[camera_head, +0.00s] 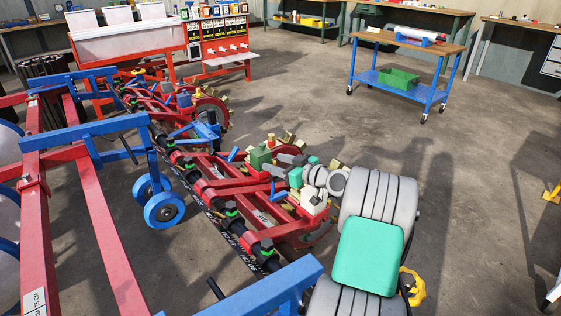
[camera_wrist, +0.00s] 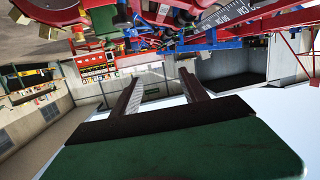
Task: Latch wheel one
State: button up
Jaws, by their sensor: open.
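The red and blue planter (camera_head: 90,200) fills the left of the head view. It carries red row units with gold-tipped punch wheels: a far one (camera_head: 212,112) and a near one (camera_head: 310,235), partly hidden by my arm. I cannot tell which is wheel one, and no latch shows clearly. In the wrist view, my gripper (camera_wrist: 158,78) is open, its two dark fingers apart with nothing between them. Red and blue planter parts (camera_wrist: 200,35) show at the top of that view, beyond the fingertips. My gripper's fingers cannot be made out clearly in the head view.
Blue wheels (camera_head: 163,208) stand beside the near row unit. A blue cart (camera_head: 400,85) holding a green bin (camera_head: 398,78) stands at back right. A red seed station (camera_head: 215,40) is at the back. Open concrete floor lies at centre right.

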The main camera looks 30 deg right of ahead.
jog(key=s+a+r+p, duration=0.1)
jog(key=s+a+r, duration=0.1)
jog(key=s, duration=0.4)
jog(key=shift+s+a+r, duration=0.25)
jog(key=shift+a+r, duration=0.15)
jog(key=shift+r, duration=0.05)
jog(key=shift+c, duration=0.3)
